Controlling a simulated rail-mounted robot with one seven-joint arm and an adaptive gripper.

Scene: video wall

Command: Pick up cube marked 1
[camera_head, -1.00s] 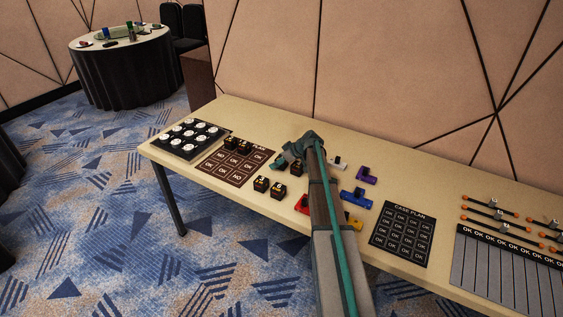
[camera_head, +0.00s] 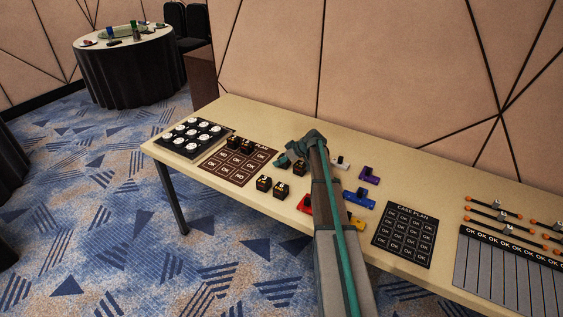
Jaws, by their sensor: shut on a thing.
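Several small black cubes with yellow-gold marks are on the long table; the marks are too small to read. Two cubes stand at the table's front, a left one (camera_head: 264,183) and a right one (camera_head: 281,189). Another cube (camera_head: 299,168) is just right of and below my gripper. Two more sit on the back edge of the brown plan board (camera_head: 225,174). My gripper (camera_head: 284,160) is low over the table, right of the board, shut on a dark cube that its fingers and wrist mostly hide. I cannot tell this cube's number or whether it touches the table.
A black tray with white round pieces (camera_head: 190,138) is at the table's left end. Red, yellow, blue, white and purple blocks (camera_head: 369,174) lie around my forearm. A dark case plan board (camera_head: 405,234) and a slotted rack (camera_head: 510,265) are to the right.

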